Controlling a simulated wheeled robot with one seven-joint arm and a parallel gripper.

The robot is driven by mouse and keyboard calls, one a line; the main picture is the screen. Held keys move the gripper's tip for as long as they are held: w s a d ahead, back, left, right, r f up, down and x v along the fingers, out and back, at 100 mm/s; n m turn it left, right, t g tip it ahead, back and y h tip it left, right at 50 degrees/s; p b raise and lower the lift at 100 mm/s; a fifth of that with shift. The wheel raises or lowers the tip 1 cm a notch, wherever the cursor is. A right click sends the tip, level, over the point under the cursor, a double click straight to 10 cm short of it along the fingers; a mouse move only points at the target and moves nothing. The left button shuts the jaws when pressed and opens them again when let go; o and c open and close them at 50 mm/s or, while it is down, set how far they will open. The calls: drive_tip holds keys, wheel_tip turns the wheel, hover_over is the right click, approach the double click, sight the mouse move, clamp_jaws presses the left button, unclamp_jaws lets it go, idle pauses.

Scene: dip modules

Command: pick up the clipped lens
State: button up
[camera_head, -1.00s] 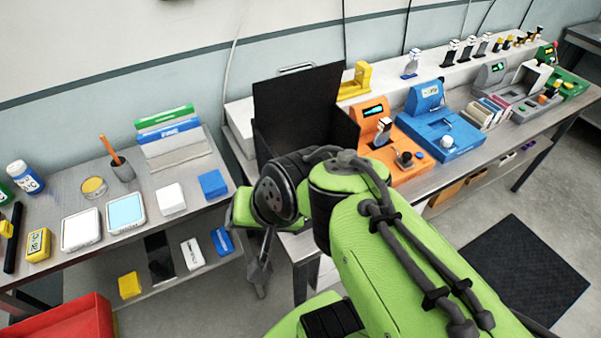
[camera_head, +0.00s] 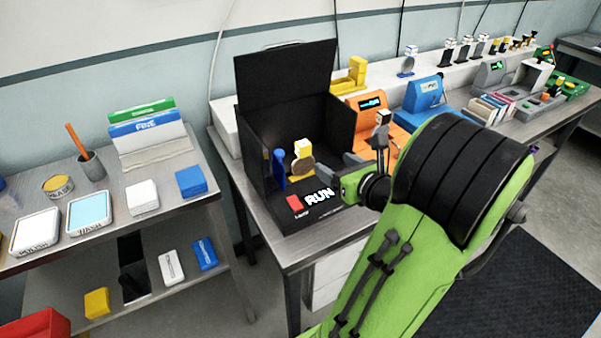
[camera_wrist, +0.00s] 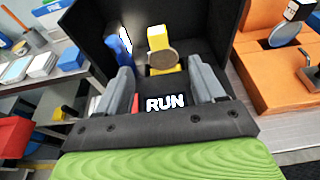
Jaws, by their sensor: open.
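The clipped lens is a brownish round disc under a yellow clip with a pale top (camera_head: 302,160). It stands inside the open black box, and its disc faces me in the wrist view (camera_wrist: 161,59). My gripper (camera_head: 346,166) is at the box's open front, to the right of the lens in the head view. In the wrist view its two grey fingers (camera_wrist: 159,78) are spread apart, with the lens showing between and beyond them. Nothing is between the fingers. The lens's lower part is hard to make out.
The black box (camera_head: 262,122) has side walls, a raised back lid and a RUN label at its front. A blue upright part (camera_head: 279,168) stands left of the lens. An orange machine (camera_head: 372,104) stands to the right.

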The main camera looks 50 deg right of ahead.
sight(306, 149)
drive_tip(key=x, duration=0.5)
drive_tip(key=b+x, duration=0.1)
drive_tip(key=x, duration=0.4)
drive_tip(key=b+x, duration=0.1)
drive_tip(key=x, duration=0.4)
drive_tip(key=shift+w+a, duration=0.2)
drive_tip(key=shift+w, duration=0.05)
drive_tip(key=shift+s, duration=0.1)
clamp_jaws()
